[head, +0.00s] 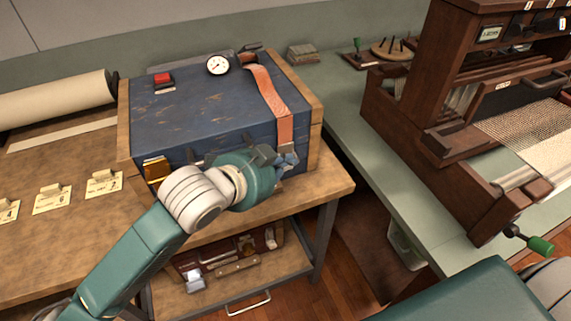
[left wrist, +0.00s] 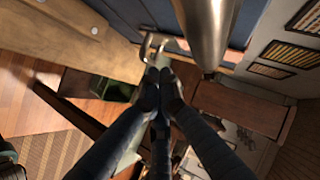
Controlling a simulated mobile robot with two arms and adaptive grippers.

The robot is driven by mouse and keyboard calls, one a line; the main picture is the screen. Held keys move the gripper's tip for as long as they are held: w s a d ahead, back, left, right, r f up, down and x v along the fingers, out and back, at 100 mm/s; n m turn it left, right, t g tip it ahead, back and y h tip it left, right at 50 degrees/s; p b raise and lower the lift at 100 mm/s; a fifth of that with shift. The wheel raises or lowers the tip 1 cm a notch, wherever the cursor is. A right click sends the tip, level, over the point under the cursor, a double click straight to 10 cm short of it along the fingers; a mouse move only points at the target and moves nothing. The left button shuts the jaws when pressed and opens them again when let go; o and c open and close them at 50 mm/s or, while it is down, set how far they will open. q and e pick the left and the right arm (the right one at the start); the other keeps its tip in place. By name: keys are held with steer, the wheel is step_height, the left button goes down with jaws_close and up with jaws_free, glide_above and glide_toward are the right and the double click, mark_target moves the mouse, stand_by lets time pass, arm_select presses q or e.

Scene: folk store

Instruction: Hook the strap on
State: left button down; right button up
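An orange strap (head: 273,98) runs over the right side of the blue chest (head: 200,118) and hangs down its front edge. My left gripper (head: 289,160) is at the strap's lower end, in front of the chest. In the left wrist view its fingertips (left wrist: 158,76) are close together, at a pale metal fitting (left wrist: 148,46). They appear shut on the strap's end, though the grip itself is partly hidden. My left wrist covers part of the chest's front, so any catch behind it is hidden. My right gripper is out of view.
A dial gauge (head: 218,65) and a red block (head: 163,79) are on the chest lid. The chest stands on a wooden bench (head: 325,188) with numbered cards to the left. A green counter (head: 345,115) with a loom (head: 470,120) is on the right.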

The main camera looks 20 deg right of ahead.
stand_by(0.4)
arm_select(q)
steer(key=v, duration=1.2)
